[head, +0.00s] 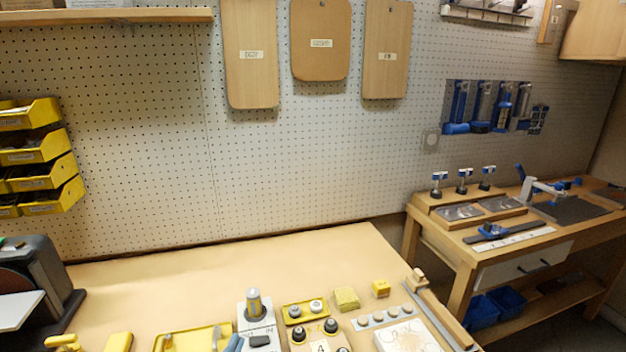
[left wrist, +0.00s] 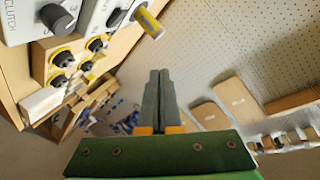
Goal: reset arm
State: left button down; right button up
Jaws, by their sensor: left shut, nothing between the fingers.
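My left gripper (left wrist: 158,75) shows in the left wrist view, its two dark fingers together and nothing between them. Its green mount fills the bottom middle of that view. The fingers point toward open space beside the pegboard, apart from the things around them. I cannot make out the left gripper for certain in the head view. My right gripper does not show in either view.
The wooden bench (head: 190,275) holds a grey control box (head: 258,334), yellow blocks (head: 346,298) and a knob panel (head: 318,338) along its near side. Its back half is clear. Yellow bins (head: 38,148) hang left; a second bench (head: 470,250) stands right.

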pick_arm(q)
jog(key=s+a+f+n+g, duration=0.1)
jog(key=s+f, duration=0.1)
jog(key=f, duration=0.1)
jog(key=s+f+n+g, duration=0.1)
jog(key=s+f+g, duration=0.1)
jog(key=f, duration=0.1)
jog(key=s+a+f+n+g+y, duration=0.1)
jog(key=s+f+g, duration=0.1)
jog(key=s+f, duration=0.1)
jog(key=shift+s+a+f+n, duration=0.1)
jog(key=shift+a+f+n, duration=0.1)
jog(key=shift+a+n, duration=0.15)
jog(key=s+f+n+g, duration=0.3)
jog(key=s+f+g, duration=0.45)
jog(key=s, duration=0.55)
notch_tip(320, 180, down, 17)
jog(key=s, duration=0.3)
jog(key=s+a+f+g, duration=0.2)
jog(key=s+f, duration=0.7)
jog(key=s, duration=0.2)
jog(key=shift+s+a+f+m, duration=0.15)
jog(key=shift+a+m, duration=0.05)
jog(key=shift+m, duration=0.25)
